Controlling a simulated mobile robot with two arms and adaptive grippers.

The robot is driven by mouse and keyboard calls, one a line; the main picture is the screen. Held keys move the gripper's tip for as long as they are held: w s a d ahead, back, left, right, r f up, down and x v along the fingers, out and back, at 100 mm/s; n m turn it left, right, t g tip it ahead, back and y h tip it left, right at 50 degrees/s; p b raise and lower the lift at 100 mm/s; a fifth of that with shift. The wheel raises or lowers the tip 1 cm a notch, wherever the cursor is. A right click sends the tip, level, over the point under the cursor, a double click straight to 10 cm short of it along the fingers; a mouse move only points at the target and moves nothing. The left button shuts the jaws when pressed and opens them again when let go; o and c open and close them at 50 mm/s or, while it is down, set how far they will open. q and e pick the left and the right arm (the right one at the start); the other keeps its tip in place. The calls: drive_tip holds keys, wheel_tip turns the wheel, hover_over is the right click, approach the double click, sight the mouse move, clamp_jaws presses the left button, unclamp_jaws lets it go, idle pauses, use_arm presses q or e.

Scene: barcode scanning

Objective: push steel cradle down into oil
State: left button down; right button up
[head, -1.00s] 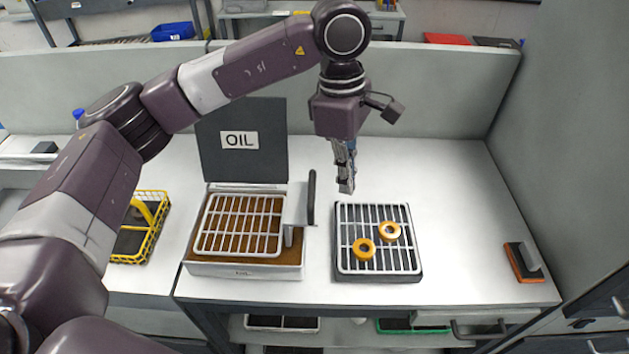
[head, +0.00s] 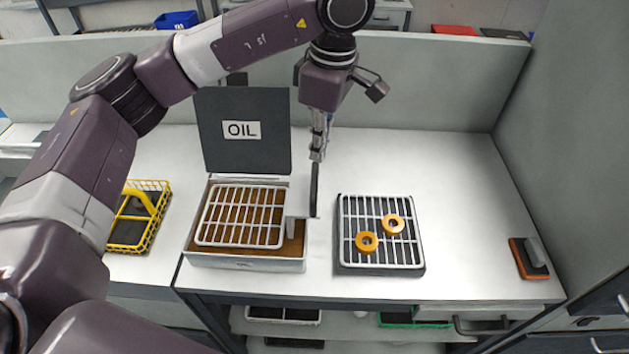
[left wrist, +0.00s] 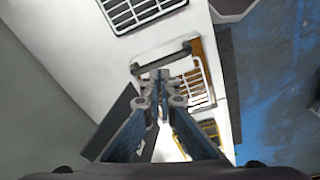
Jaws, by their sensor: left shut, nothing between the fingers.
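The steel cradle (head: 240,216) is a light grid over the brown oil (head: 262,262) in the box marked OIL (head: 245,263). My left gripper (head: 317,155) is shut and empty, fingers pointing down at the top of the handle. My right gripper is not in view.
A dark tray with a white grid (head: 380,250) holds two orange rings (head: 366,242) to the right. A yellow wire basket (head: 140,216) stands at left. An orange and black block (head: 528,259) lies far right. The raised OIL lid (head: 242,131) stands behind the box.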

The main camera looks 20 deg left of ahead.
use_arm(q)
drive_tip(key=shift+a+f+b, duration=0.15)
drive_tip(key=shift+f+b, duration=0.5)
drive_tip(key=shift+f, duration=0.8)
drive_tip(key=shift+a+f+b, duration=0.15)
drive_tip(key=shift+f+b, duration=0.45)
drive_tip(key=shift+f, duration=0.8)
wheel_tip(320, 180, down, 6)
drive_tip(key=b, duration=0.5)
drive_tip(key=shift+f, duration=0.1)
drive_tip(key=shift+r, duration=0.45)
drive_tip(key=d, duration=0.1)
drive_tip(key=d+r, duration=0.1)
drive_tip(key=d, duration=0.1)
drive_tip(key=shift+s+d+p, duration=0.1)
drive_tip(key=shift+p, duration=0.25)
approach(317, 179)
drive_tip(key=d, duration=0.3)
drive_tip(key=shift+s+d+r, duration=0.1)
drive_tip(key=shift+s+r, duration=0.05)
drive_tip(key=shift+r, duration=0.25)
